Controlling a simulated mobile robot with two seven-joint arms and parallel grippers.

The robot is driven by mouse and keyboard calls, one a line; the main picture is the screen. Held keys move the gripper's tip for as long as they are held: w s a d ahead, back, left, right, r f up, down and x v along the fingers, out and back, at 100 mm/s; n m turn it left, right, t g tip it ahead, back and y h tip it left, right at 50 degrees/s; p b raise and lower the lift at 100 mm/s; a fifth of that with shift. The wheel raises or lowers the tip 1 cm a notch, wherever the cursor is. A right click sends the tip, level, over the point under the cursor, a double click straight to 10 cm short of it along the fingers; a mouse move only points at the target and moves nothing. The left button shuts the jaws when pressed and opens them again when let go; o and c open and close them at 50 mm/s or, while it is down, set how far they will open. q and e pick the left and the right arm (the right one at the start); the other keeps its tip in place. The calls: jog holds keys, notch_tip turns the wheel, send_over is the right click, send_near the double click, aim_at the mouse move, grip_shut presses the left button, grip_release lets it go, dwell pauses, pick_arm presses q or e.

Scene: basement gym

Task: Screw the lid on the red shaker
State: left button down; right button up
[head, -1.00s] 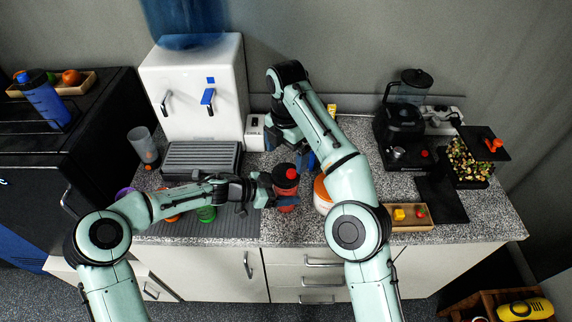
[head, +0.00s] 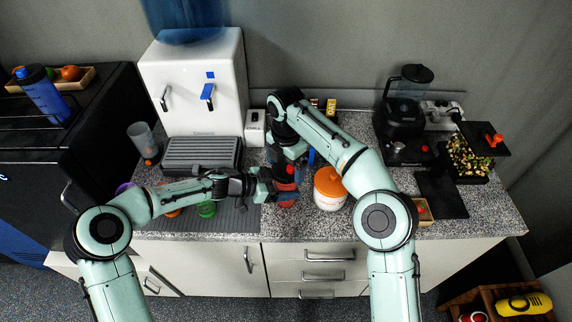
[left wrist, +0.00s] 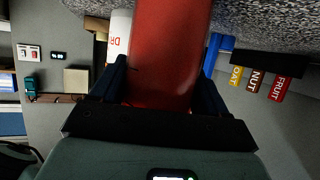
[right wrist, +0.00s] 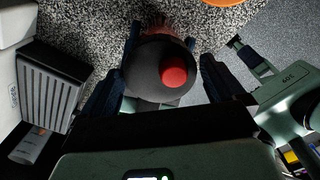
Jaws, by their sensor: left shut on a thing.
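The red shaker (head: 287,201) stands upright near the counter's front, mostly covered by my grippers in the head view. My left gripper (head: 275,188) is shut on its body; the left wrist view shows the red body (left wrist: 168,45) between the two fingers. The dark lid (right wrist: 150,70) with its red cap (right wrist: 173,72) sits on top of the shaker in the right wrist view. My right gripper (right wrist: 170,75) is open above it, one finger on each side, with a gap at the right finger. I cannot tell how tightly the lid sits.
A white jar with an orange lid (head: 329,186) stands close to the right of the shaker. A water dispenser (head: 192,95) with a drip tray (head: 202,153) stands behind left. A green cup (head: 206,209) is left, below my left arm. A blender (head: 405,110) stands farther right.

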jog(key=c, duration=0.8)
jog(key=m, duration=0.5)
jog(key=o, duration=1)
jog(key=shift+o, duration=0.2)
jog(key=shift+r, duration=3.75)
pick_arm(q)
grip_release()
